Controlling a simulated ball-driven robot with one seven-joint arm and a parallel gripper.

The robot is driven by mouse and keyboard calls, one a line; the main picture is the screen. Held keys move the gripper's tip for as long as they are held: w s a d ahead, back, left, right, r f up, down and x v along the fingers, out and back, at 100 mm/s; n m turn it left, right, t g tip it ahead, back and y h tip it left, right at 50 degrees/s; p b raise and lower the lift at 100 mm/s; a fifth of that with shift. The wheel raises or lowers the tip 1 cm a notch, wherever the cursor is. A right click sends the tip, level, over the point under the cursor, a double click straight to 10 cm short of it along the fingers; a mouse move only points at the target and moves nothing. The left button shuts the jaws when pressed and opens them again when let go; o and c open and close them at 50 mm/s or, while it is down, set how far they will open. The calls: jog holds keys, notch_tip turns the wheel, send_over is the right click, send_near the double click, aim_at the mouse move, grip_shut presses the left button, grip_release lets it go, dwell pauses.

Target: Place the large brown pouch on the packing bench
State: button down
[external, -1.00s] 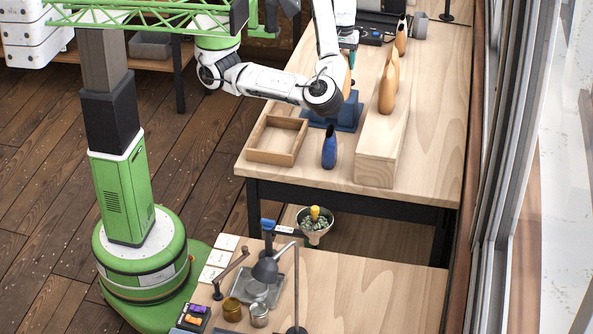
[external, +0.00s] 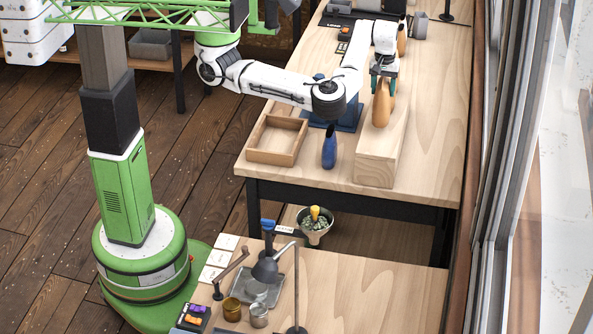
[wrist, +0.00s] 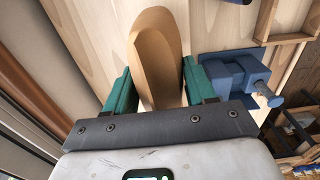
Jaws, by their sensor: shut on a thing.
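The large brown pouch (external: 382,107) is upright above the top of the pale wooden block (external: 376,172) on the far bench. I cannot tell whether its base touches the block. My gripper (external: 384,75) is shut on the pouch's upper part from above. In the wrist view, the pouch (wrist: 158,60) sits between the teal fingers of my gripper (wrist: 158,85), which hide part of its sides. The bench (external: 433,125) has a pale wood top and a dark frame.
A blue pouch (external: 329,148) stands left of the block, beside a shallow wooden tray (external: 261,157). A blue device (external: 347,116) is behind it; it also shows in the wrist view (wrist: 235,75). Another brown pouch (external: 402,42) stands farther back. The bench's right strip is clear.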

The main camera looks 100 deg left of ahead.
jog(key=shift+f, duration=1.5)
jog(key=shift+c, duration=1.9)
grip_release()
notch_tip(320, 180, up, 12)
jog(key=shift+r, duration=0.15)
